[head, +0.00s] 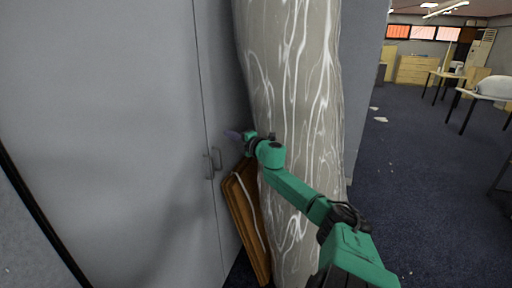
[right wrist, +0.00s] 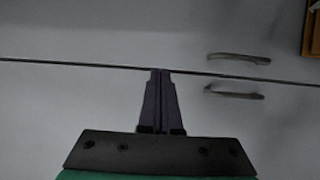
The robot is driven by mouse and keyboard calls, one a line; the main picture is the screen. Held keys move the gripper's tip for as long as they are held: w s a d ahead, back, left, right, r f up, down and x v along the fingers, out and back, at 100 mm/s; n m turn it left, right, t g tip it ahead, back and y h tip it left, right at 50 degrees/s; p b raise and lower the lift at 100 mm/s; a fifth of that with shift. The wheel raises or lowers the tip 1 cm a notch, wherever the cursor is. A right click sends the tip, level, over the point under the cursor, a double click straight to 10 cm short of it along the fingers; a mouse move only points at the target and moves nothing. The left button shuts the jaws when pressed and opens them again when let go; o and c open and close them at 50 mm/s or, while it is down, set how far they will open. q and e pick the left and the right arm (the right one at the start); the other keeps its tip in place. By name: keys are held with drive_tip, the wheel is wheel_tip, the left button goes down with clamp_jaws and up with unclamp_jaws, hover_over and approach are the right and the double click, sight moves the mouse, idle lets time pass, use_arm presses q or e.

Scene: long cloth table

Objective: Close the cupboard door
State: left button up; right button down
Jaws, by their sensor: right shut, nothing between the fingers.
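The grey cupboard has two tall doors, a left door (head: 110,120) and a right door (head: 218,80). They meet at a thin dark seam and look flush or nearly so; I cannot tell whether a small gap is left. Each door has a metal handle by the seam, the left one (head: 208,166) and the right one (head: 216,158); both handles also show in the right wrist view (right wrist: 238,58). My right gripper (head: 230,134) is shut and empty, in front of the right door above the handles. Its fingertips (right wrist: 160,72) overlap the seam; contact is unclear. My left gripper is not in view.
A plastic-wrapped column-like object (head: 290,90) stands right of the cupboard, close behind my right arm. A wooden framed board (head: 240,210) leans below my gripper. Dark carpet (head: 420,190) is open at right, with desks (head: 470,95) and drawers (head: 412,70) farther back.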

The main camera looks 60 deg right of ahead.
drive_tip(key=p+v, duration=0.1)
drive_tip(key=v, duration=1)
drive_tip(key=shift+s, duration=0.3)
drive_tip(key=shift+a, duration=0.1)
drive_tip(key=s+d+f+m+g+h, duration=0.1)
drive_tip(key=s+f+m+g, duration=0.25)
drive_tip(key=f, duration=0.85)
drive_tip(key=s+f+m+g+h, duration=0.1)
drive_tip(key=s+f+m+g, duration=0.3)
drive_tip(key=f, duration=0.8)
drive_tip(key=s+d+f+m+g, duration=0.1)
drive_tip(key=s+f+m, duration=0.3)
drive_tip(key=f, duration=0.8)
drive_tip(key=s+a+f+m+g+y, duration=0.1)
drive_tip(key=s+a+f+g, duration=0.1)
drive_tip(key=s+a+f, duration=0.45)
drive_tip(key=s+a+f+g+y, duration=0.15)
drive_tip(key=s+a+f, duration=0.25)
drive_tip(key=a+f, duration=0.5)
drive_tip(key=s+a+f+g+y, duration=0.1)
drive_tip(key=s+a+f, duration=0.4)
drive_tip(key=a, duration=0.5)
drive_tip(key=s+a+f+g+y, duration=0.2)
drive_tip(key=s+a+f, duration=0.3)
drive_tip(key=a+f, duration=0.3)
drive_tip(key=shift+s+a+m+g, duration=0.35)
drive_tip(key=shift+a+g, duration=0.45)
drive_tip(key=shift+a, duration=0.35)
